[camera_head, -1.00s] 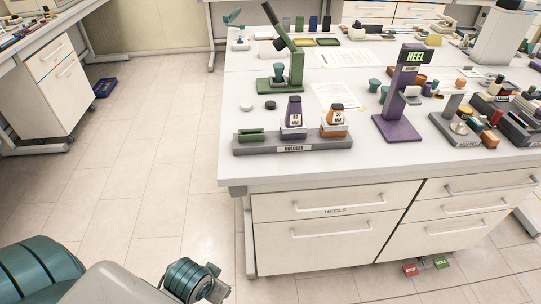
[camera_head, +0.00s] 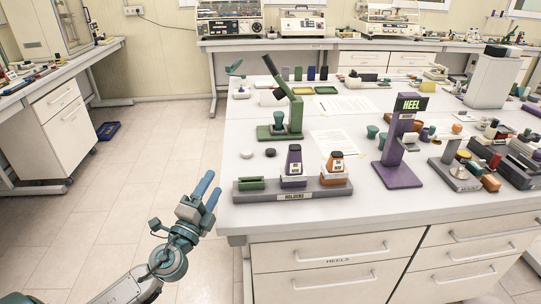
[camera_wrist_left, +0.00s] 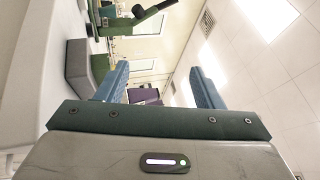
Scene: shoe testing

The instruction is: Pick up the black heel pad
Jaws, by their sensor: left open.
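The black heel pad (camera_head: 270,152) is a small dark disc lying flat on the white table. A white pad (camera_head: 246,154) lies just left of it. My left gripper (camera_head: 209,191) is open and empty, with blue fingers pointing up beside the table's left front corner. It is apart from the black pad, to its left and nearer to me. In the left wrist view, my open fingers (camera_wrist_left: 158,78) show with nothing between them; I cannot make out the pad there. My right gripper is not in view.
A grey holder rack (camera_head: 292,189) with purple and orange bottle-like pieces stands in front of the pads. A green press (camera_head: 295,115) stands behind them. A purple HEEL stand (camera_head: 398,160) is to the right.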

